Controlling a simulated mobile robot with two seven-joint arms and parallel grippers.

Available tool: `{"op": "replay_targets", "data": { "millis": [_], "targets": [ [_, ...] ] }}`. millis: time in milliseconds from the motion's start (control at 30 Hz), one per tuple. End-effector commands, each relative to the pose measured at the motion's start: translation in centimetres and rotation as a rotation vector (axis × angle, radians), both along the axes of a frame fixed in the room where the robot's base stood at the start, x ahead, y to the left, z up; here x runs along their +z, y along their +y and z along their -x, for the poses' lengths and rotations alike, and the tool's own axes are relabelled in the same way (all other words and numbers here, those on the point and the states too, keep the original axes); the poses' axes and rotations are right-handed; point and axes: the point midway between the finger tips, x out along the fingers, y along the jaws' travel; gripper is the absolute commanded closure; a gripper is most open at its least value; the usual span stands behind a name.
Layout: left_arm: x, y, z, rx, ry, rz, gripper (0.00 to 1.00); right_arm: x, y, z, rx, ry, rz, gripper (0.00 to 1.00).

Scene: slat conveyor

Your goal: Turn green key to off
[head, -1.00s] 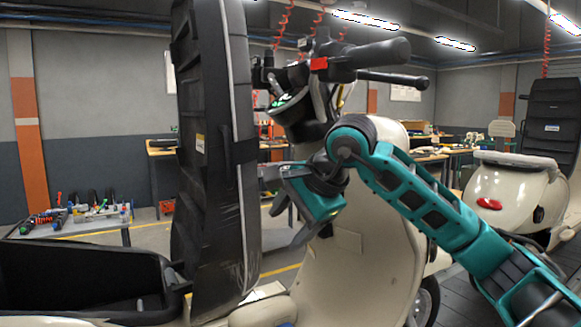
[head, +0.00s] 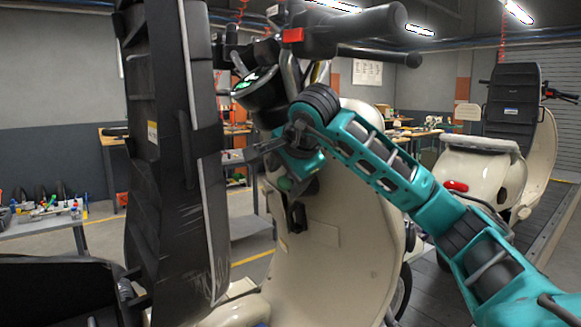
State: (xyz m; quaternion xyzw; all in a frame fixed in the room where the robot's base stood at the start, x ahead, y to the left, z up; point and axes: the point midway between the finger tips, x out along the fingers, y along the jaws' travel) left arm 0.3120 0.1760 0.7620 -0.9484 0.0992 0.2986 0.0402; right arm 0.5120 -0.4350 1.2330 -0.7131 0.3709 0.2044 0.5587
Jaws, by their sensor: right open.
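A small dark green round piece (head: 285,184), which looks like the green key, shows on the inner front panel of the cream scooter (head: 335,235), below the handlebar. Its turned position is too small to tell. My right gripper (head: 250,154) is open, just above and left of the green piece, with its fingers pointing left. I see no contact between them, though the wrist covers part of the panel. My left gripper is not in view.
A tall black seat back (head: 170,150) stands close on the left. The handlebar grip (head: 355,32) and the round gauge (head: 255,85) are above my right gripper. A tool table (head: 45,225) is at the far left; another scooter (head: 480,180) stands at the right.

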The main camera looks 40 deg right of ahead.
Motion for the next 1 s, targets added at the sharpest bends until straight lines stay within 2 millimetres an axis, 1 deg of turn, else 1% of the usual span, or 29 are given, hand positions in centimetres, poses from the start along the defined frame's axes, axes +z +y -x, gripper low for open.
{"op": "replay_targets", "data": {
  "millis": [100, 400, 700, 1000],
  "targets": [
    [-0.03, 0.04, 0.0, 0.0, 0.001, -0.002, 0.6, -0.62, -0.21, -0.5, 0.0, 0.001, 0.001, 0.35],
    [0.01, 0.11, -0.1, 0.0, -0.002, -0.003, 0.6, -0.74, -0.27, -0.65, 0.001, 0.0, 0.001, 0.35],
    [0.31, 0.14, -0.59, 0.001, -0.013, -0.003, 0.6, -0.72, -0.26, -0.63, 0.001, 0.0, 0.001, 0.64],
    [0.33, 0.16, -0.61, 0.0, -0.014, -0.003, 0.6, -0.71, -0.27, -0.62, 0.001, 0.0, 0.001, 0.93]
  ]
}}
